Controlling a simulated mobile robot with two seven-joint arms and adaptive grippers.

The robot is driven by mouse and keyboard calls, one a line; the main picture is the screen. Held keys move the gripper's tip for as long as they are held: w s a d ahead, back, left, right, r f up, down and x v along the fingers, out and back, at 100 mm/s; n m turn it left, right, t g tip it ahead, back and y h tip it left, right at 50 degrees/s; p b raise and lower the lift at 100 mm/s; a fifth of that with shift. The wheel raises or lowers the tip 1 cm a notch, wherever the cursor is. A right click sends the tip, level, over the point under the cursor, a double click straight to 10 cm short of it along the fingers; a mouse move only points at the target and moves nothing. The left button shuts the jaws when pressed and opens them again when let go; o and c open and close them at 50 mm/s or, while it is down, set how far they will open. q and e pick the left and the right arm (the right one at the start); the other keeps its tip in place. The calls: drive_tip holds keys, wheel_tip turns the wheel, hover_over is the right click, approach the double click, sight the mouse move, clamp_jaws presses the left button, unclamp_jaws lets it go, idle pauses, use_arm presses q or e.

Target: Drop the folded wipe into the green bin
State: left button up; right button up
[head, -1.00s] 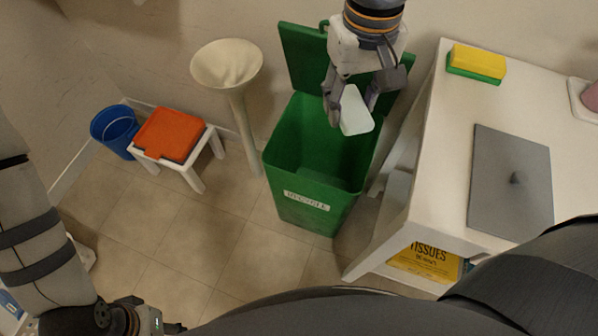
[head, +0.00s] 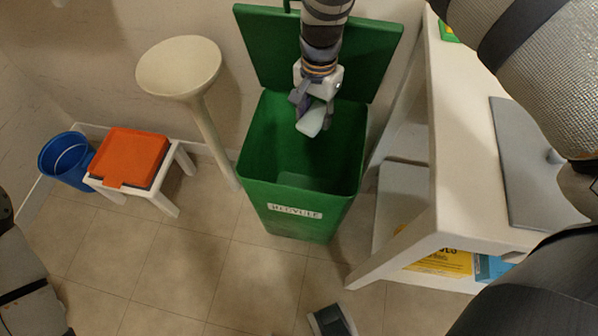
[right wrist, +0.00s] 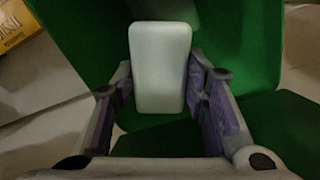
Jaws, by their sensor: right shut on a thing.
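The folded wipe (head: 311,122) is a small white pad. My right gripper (head: 315,103) is shut on it, with the fingers pointing down. In the right wrist view, the wipe (right wrist: 161,68) sits upright between the two fingers (right wrist: 161,100), with green bin walls around it. The green bin (head: 300,212) stands on the floor, labelled on its front, its lid (head: 365,60) open against the wall. The wipe hangs over the back part of the bin's opening; whether it is below the rim is unclear. My left gripper is out of view, only its arm showing at lower left.
A white table (head: 460,150) with a grey panel (head: 525,165) stands to the right, a yellow tissue box (head: 440,262) beneath it. Left of the bin are a cream pedestal (head: 180,68), a white stool with an orange top (head: 132,158) and a blue bin (head: 68,160).

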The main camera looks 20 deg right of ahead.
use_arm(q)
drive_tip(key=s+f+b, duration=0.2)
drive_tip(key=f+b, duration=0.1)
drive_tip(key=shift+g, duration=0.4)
use_arm(e)
wheel_tip(320, 180, down, 6)
drive_tip(key=shift+r, duration=0.15)
drive_tip(key=o, duration=1.4)
wheel_tip(320, 180, up, 8)
drive_tip(key=shift+f, duration=0.2)
